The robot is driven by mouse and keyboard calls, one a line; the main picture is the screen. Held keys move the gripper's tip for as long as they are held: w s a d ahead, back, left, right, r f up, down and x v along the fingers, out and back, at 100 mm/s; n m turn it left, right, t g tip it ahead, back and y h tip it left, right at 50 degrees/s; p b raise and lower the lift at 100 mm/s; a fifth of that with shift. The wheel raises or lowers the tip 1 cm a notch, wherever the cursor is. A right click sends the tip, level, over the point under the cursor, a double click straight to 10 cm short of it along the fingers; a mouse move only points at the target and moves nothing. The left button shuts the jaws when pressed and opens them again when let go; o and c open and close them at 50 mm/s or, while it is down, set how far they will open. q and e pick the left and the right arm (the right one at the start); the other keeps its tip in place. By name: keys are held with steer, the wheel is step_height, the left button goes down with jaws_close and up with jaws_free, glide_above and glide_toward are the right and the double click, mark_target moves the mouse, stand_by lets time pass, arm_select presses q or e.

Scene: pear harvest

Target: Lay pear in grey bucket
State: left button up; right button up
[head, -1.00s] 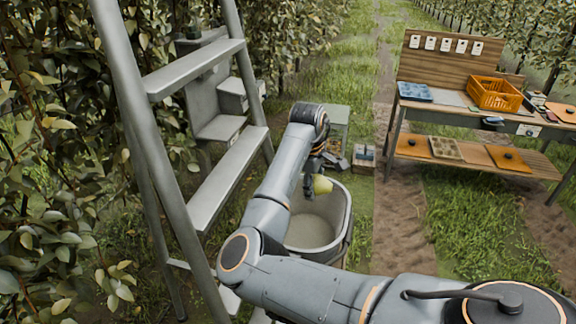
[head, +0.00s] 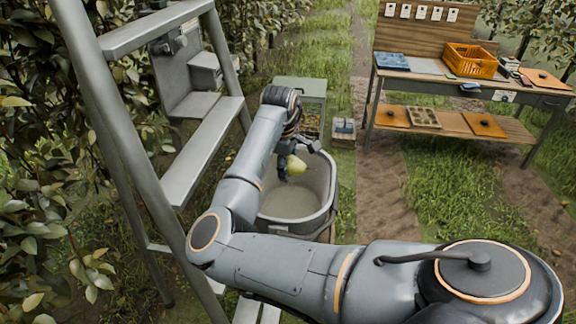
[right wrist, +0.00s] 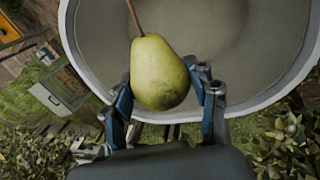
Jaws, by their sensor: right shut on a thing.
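A green-yellow pear (head: 297,165) with a brown stem is between the fingers of my right gripper (head: 298,160). In the right wrist view the pear (right wrist: 158,72) is pinched by both fingers of the right gripper (right wrist: 165,95), with its stem pointing up the picture. The grey bucket (head: 330,192) stands below, beside the ladder. In the right wrist view its pale rim (right wrist: 72,45) surrounds an empty-looking grey inside. The pear is over the bucket's opening; its exact height above the floor of the bucket is hard to tell. My left gripper is not in view.
A grey stepladder (head: 205,150) stands just left of the bucket. A small green table (head: 300,85) and a box (head: 344,130) are behind it. A wooden workbench (head: 440,70) with an orange crate (head: 470,62) stands at the right. Grass and dirt lie between.

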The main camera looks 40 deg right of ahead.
steer(key=shift+s+f, duration=0.1)
steer(key=shift+f, duration=0.4)
steer(key=shift+a+x, duration=0.25)
steer(key=shift+x, duration=0.95)
steer(key=a+x, duration=0.1)
steer(key=x, duration=0.2)
steer(key=b, duration=0.2)
glide_above(289, 212)
steer(key=f, duration=0.4)
steer(key=shift+s+a, duration=0.25)
steer(key=shift+a, duration=0.1)
steer(key=shift+s+a+x, duration=0.1)
steer(key=shift+a+x, duration=0.05)
steer(key=shift+x, duration=0.6)
steer(key=shift+s+a+x, duration=0.1)
steer(key=shift+a+x, duration=0.05)
steer(key=shift+x, duration=0.55)
steer(key=shift+s+a+x, duration=0.1)
steer(key=shift+a+x, duration=0.05)
steer(key=shift+x, duration=0.6)
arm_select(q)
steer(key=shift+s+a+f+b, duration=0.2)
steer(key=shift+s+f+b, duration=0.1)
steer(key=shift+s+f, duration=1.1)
arm_select(e)
steer(key=shift+f, duration=0.55)
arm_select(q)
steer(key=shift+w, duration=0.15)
arm_select(e)
steer(key=shift+f, duration=0.4)
